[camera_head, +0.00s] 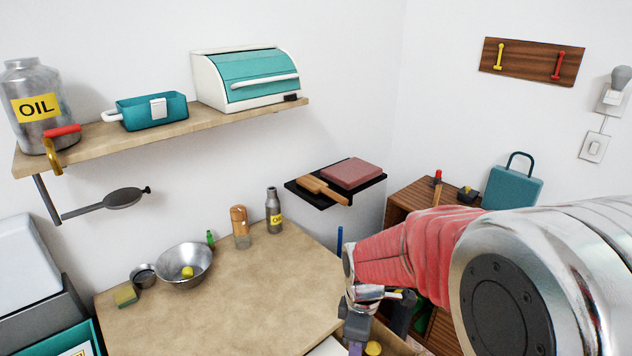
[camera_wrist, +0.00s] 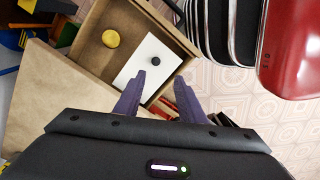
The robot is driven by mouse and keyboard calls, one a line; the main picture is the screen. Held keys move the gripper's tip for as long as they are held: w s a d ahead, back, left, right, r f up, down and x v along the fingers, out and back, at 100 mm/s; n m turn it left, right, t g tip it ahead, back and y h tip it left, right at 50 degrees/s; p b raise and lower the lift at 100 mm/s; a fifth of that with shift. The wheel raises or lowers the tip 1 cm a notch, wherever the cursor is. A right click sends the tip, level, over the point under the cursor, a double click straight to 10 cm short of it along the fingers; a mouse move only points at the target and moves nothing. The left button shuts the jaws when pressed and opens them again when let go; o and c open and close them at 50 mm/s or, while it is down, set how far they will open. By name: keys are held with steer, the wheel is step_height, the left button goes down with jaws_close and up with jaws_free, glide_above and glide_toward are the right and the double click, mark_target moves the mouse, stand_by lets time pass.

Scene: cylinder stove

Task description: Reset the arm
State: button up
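My arm reaches in from the right in the head view, with its red-sleeved link bent down over the right edge of the worktop (camera_head: 250,310). My gripper (camera_head: 356,348) is only partly in that view, cut off by the bottom edge. In the wrist view my gripper (camera_wrist: 160,95) has two purple fingers apart, with nothing between them. Below the fingers is an open wooden drawer (camera_wrist: 92,30) holding a yellow round thing (camera_wrist: 110,38) and a white sheet (camera_wrist: 157,48) with a small black knob-like thing (camera_wrist: 155,60) on it.
A metal bowl (camera_head: 184,265), a wooden-topped shaker (camera_head: 240,228) and a grey bottle (camera_head: 273,212) stand on the worktop. A shelf (camera_head: 110,140) hangs above. A wooden cabinet (camera_head: 400,200) stands behind my arm. A red rounded object (camera_wrist: 290,50) is right of the drawer.

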steer(key=s+d+r+m+t, duration=0.3)
steer(key=s+r+m, duration=0.3)
steer(key=r, duration=0.3)
steer(key=s+d+r+m+t, duration=0.2)
steer(key=s+d+r+m, duration=0.1)
steer(key=s+r+m, duration=0.4)
step_height(320, 180, up, 3)
steer(key=shift+s+d+r+m+t, duration=0.1)
steer(key=shift+s+d+m+t, duration=0.1)
steer(key=shift+m+t, duration=0.35)
